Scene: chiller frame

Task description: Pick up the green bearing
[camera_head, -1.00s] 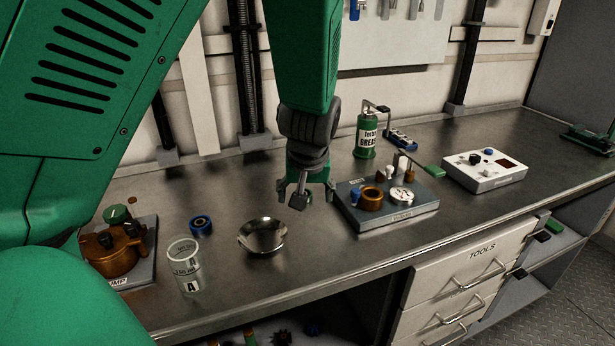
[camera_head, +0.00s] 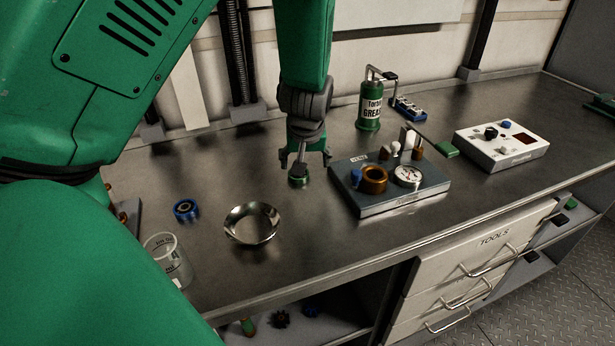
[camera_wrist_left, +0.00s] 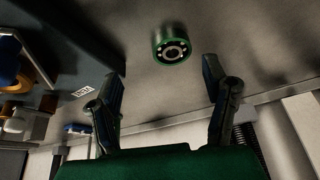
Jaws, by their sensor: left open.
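The green bearing (camera_wrist_left: 172,46) lies on the metal bench; the wrist view shows its green outer ring and a dark centre with a metal hub. In the head view the bearing (camera_head: 298,181) shows just under my left gripper (camera_head: 307,160), which partly covers it. In the wrist view my left gripper (camera_wrist_left: 166,92) is open and empty, its two fingers spread wide. The bearing is seen beyond the fingertips, in line with the gap between them. My right gripper is not in view.
A grey device block (camera_head: 385,200) with a gauge stands right of the gripper. A metal bowl (camera_head: 252,224), a blue bearing (camera_head: 186,209) and a clear beaker (camera_head: 165,258) are to the left. A grease can (camera_head: 370,108) and a white control box (camera_head: 500,150) stand farther back. The bench front is clear.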

